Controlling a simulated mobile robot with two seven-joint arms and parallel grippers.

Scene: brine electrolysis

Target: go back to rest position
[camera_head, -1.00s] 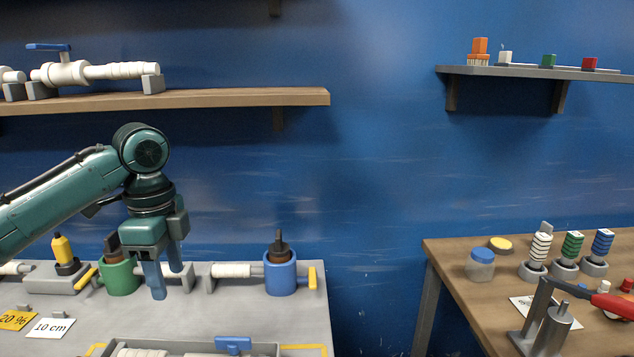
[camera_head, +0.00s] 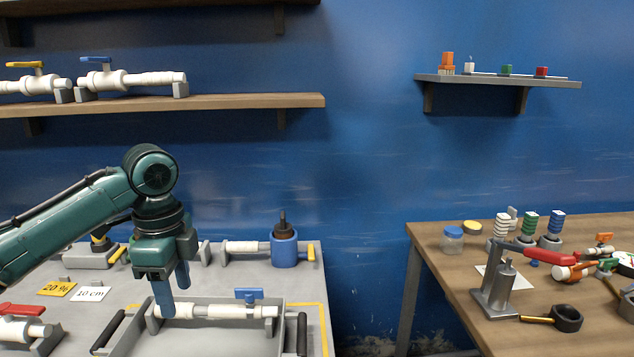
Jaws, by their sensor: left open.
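My left gripper (camera_head: 175,291) hangs above the grey table at left, fingers pointing down. Its two blue fingers are apart, with nothing seen between them. In the picture its fingertips overlap the left end of a white pipe with a blue-handled valve (camera_head: 225,311), which lies in a grey tray (camera_head: 250,343). I cannot tell whether the fingers touch the pipe. My right gripper is not in view.
The grey table (camera_head: 75,275) also bears a blue pot (camera_head: 284,249) and label cards (camera_head: 90,294). Wooden shelves (camera_head: 250,101) with valves hang above. A wooden table (camera_head: 455,262) with tools stands at right, across a gap.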

